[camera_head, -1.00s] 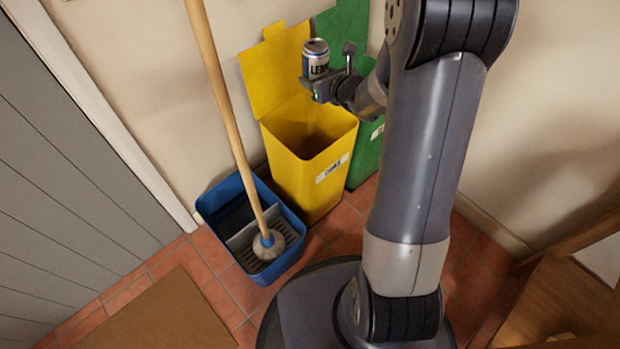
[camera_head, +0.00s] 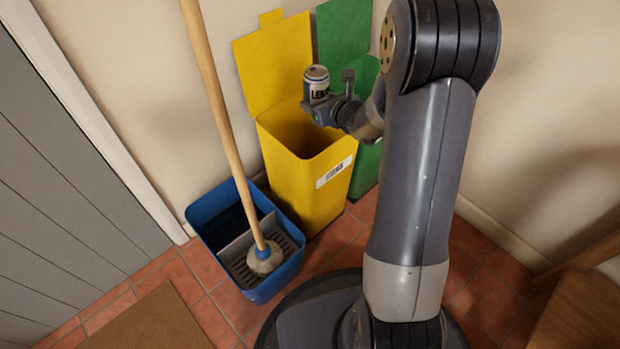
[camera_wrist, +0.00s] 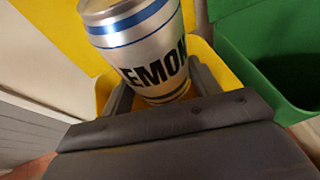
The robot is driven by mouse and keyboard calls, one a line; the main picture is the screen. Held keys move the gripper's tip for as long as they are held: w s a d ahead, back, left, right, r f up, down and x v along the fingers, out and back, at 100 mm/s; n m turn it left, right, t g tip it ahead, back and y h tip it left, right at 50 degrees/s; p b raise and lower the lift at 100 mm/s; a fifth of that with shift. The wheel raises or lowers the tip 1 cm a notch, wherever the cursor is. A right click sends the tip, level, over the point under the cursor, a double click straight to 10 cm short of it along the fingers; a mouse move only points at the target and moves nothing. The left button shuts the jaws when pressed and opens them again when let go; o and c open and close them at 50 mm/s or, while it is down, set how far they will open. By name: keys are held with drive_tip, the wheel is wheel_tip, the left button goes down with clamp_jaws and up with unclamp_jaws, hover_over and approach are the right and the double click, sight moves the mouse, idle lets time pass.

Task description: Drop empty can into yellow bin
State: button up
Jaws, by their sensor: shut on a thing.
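The can (camera_head: 317,83) is silver and white with a blue band and dark lettering; it also shows close up in the wrist view (camera_wrist: 140,40). My gripper (camera_head: 326,106) is shut on the can and holds it nearly upright. The yellow bin (camera_head: 292,190) stands on the floor with its lid raised against the wall. In the head view, the can and gripper appear over the back right part of the bin's opening. In the wrist view, the bin's yellow rim (camera_wrist: 203,50) shows behind and below the can. The can's lower end is partly hidden by the fingers.
A green bin (camera_head: 366,165) with its lid raised stands right of the yellow bin. A blue mop bucket (camera_head: 285,275) with a wooden-handled mop (camera_head: 222,115) stands in front and left. A brown mat (camera_head: 150,325) lies at the lower left.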

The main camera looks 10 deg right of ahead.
drive_tip(key=shift+f+b, duration=0.75)
drive_tip(key=shift+f, duration=1.15)
drive_tip(key=o, duration=1)
drive_tip(key=p+v, duration=0.2)
drive_tip(key=v, duration=0.9)
drive_tip(key=shift+w, duration=0.1)
